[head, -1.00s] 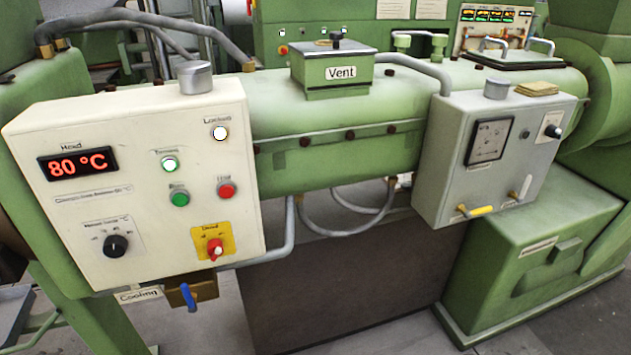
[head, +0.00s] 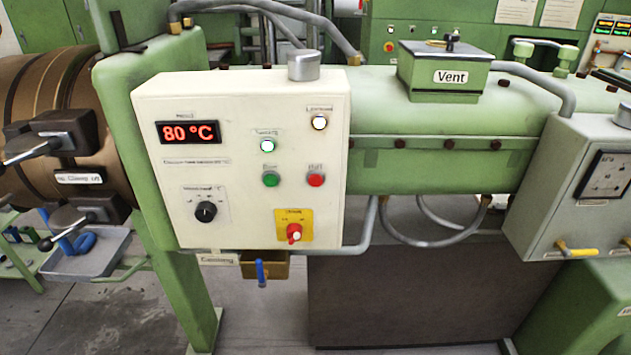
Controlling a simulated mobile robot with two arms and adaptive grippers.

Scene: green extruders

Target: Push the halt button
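In the head view, a cream control panel (head: 230,215) hangs on the front of the green extruder. A red push button (head: 316,180) sits on its right half; its small label above looks like "HALT" but is blurred. A green push button (head: 271,179) is just left of it. Below them, a red rotary switch (head: 294,233) is mounted on a yellow plate (head: 309,222). Neither of my grippers shows, and nothing covers the buttons.
A red display (head: 188,132) reads 80 °C. A black knob (head: 206,211) and a blue-handled valve (head: 261,272) are on or below the panel. A grey box (head: 560,185) with a yellow lever stands right. Black clamp handles (head: 45,145) stick out left. Space before the panel is clear.

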